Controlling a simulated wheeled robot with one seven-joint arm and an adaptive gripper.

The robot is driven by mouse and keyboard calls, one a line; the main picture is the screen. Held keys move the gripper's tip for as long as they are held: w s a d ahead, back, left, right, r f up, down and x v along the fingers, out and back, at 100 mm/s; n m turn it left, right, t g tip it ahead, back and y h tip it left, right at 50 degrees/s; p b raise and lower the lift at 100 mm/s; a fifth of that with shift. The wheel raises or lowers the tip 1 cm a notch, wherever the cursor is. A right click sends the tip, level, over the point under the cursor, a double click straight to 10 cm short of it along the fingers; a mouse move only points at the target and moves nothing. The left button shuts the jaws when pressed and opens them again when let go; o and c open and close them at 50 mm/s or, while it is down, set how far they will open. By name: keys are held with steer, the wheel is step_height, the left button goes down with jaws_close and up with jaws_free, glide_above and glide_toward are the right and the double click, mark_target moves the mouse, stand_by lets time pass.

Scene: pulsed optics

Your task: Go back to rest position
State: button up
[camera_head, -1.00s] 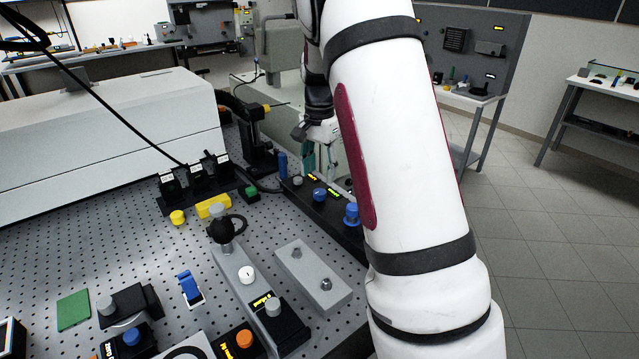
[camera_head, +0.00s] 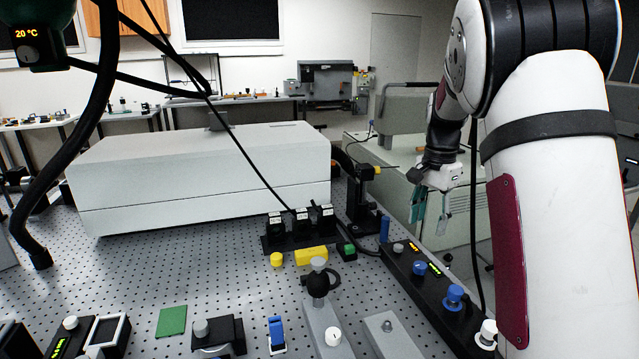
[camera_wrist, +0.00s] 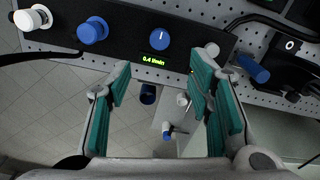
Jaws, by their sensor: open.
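My gripper (camera_head: 431,208) hangs at the right of the head view, beyond the right edge of the perforated optical table (camera_head: 130,270). Its teal finger pads point down and are apart, with nothing seen between them. In the wrist view my gripper (camera_wrist: 160,105) is also open, with its two teal-padded fingers spread over the floor. A black control panel with blue and white knobs (camera_head: 428,290) lies along the table edge near it. The same panel (camera_wrist: 125,38) crosses the top of the wrist view, with a green readout. I see no contact between gripper and panel.
A long white box (camera_head: 200,170) fills the back of the table. Black mounts (camera_head: 300,228), yellow blocks (camera_head: 311,256) and a post (camera_head: 363,200) stand near its right end. Black cables hang at the left. A pale green cabinet (camera_head: 390,170) stands behind my gripper.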

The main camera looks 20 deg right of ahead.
steer(key=s+a+r+n+t, duration=0.2)
steer(key=s+a+r+n, duration=0.6)
steer(key=s+a, duration=0.55)
steer(key=s+a+f+n+t, duration=0.1)
steer(key=s+a+n, duration=0.2)
steer(key=s, duration=0.4)
steer(key=s+a+f+n+t, duration=0.1)
steer(key=s+a+n, duration=0.2)
steer(key=s, duration=0.5)
steer(key=shift+s+a+n, duration=0.25)
steer(key=shift+a+n, duration=0.15)
steer(key=shift+a, duration=0.45)
